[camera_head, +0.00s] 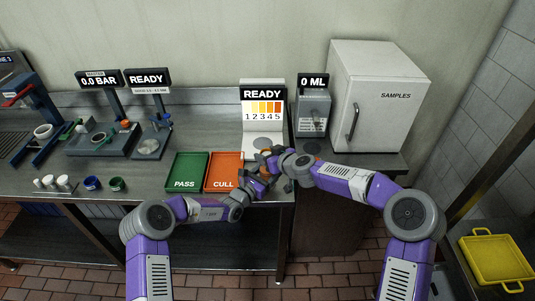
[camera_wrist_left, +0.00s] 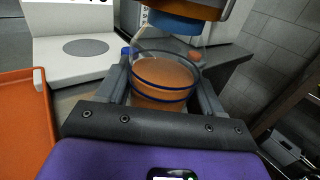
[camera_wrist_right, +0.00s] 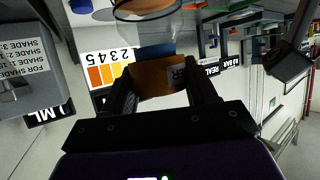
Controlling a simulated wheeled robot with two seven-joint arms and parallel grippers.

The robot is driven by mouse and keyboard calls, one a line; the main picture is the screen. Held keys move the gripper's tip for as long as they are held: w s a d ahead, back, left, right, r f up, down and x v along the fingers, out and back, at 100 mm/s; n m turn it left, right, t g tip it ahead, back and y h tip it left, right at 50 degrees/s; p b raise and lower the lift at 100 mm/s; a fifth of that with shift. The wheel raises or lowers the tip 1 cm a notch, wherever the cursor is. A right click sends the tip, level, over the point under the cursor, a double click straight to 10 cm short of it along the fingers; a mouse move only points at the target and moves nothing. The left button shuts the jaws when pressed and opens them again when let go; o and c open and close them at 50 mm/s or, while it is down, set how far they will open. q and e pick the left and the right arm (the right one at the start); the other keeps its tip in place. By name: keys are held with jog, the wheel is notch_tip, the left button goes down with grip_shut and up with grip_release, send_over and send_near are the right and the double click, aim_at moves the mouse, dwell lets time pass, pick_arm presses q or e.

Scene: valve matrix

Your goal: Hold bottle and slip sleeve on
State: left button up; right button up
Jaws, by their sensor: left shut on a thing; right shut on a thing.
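A clear bottle with dark blue rings and amber liquid (camera_wrist_left: 163,80) stands upright between the fingers of my left gripper (camera_wrist_left: 165,92), which is shut on it. My right gripper (camera_wrist_right: 160,85) is shut on an orange-brown sleeve (camera_wrist_right: 155,78) with a dark mark. The sleeve also shows at the top of the left wrist view (camera_wrist_left: 207,8), above the bottle, with a blue part (camera_wrist_left: 185,22) under it. The bottle shows at the top of the upside-down right wrist view (camera_wrist_right: 147,8). In the head view both grippers meet, hiding most of the bottle. I cannot tell whether sleeve and bottle touch.
The orange CULL tray (camera_head: 224,172) and green PASS tray (camera_head: 187,172) lie left of my grippers. Behind stands the READY shade display (camera_head: 263,115), with the 0 ML unit (camera_head: 312,115) and white SAMPLES cabinet (camera_head: 378,100) to its right. White cups and small pots stand at front left.

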jog(key=shift+f, duration=0.85)
dwell(0.7)
jog(key=o, duration=1.2)
jog(key=shift+c, duration=0.2)
jog(key=v, duration=1.2)
pick_arm(q)
jog(key=o, duration=1.3)
